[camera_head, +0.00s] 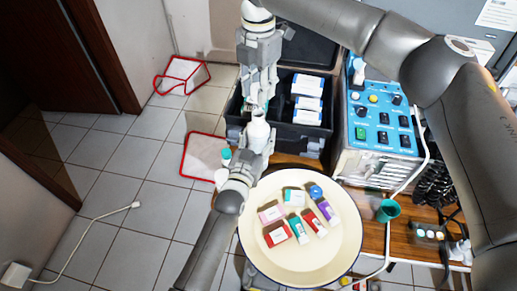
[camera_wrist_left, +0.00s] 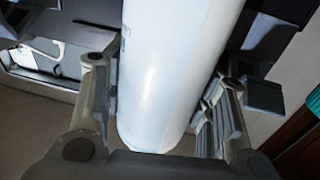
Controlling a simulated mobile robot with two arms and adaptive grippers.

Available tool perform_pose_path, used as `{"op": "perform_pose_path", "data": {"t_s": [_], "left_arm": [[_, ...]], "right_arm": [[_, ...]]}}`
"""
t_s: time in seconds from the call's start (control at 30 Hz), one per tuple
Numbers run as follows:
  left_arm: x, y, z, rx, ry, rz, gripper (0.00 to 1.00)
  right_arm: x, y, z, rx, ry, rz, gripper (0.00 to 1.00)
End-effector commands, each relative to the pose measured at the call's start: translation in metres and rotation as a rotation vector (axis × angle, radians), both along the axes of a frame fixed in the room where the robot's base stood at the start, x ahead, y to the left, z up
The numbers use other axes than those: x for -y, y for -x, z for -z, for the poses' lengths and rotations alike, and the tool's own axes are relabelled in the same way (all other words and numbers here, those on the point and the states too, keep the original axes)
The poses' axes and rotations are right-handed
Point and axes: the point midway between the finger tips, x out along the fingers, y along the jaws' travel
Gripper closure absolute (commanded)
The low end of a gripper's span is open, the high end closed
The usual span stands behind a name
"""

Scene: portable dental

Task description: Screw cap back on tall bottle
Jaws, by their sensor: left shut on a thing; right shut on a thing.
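The tall white bottle (camera_head: 258,130) stands roughly upright in my left gripper (camera_head: 257,148), near the left end of the table. In the left wrist view the bottle's smooth white body (camera_wrist_left: 180,70) fills the space between the two fingers of my left gripper (camera_wrist_left: 160,105). My right gripper (camera_head: 257,101) comes down from above, its fingertips just over the bottle's neck. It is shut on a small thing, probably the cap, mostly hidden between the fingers. I cannot tell whether that thing touches the bottle's mouth.
A cream round tray (camera_head: 265,255) with several small boxes lies just in front. A black case (camera_head: 310,145) with white boxes stands behind. A blue control unit (camera_head: 380,125) is at right. A small green-capped bottle (camera_head: 226,157) stands close left of my left gripper.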

Motion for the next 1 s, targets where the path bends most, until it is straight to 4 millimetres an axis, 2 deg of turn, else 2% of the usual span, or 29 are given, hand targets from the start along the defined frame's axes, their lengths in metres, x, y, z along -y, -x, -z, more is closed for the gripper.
{"op": "perform_pose_path", "data": {"t_s": [0.07, 0.3, 0.43, 1.0], "left_arm": [[0.0, 0.0, 0.0, -0.001, 0.0, 0.0, 0.91], [0.0, 0.0, 0.0, 0.0, 0.0, 0.0, 0.91], [0.0, 0.0, 0.0, 0.0, 0.0, 0.0, 0.91], [0.0, 0.0, 0.0, -0.001, 0.0, 0.0, 0.91]], "right_arm": [[0.0, 0.0, 0.002, -0.001, 0.0, 0.0, 0.76], [0.0, 0.001, 0.036, -0.004, -0.002, 0.0, 0.76], [0.0, 0.0, 0.048, -0.004, -0.002, 0.0, 0.76], [0.0, 0.0, 0.051, -0.002, -0.001, 0.0, 0.76]]}}
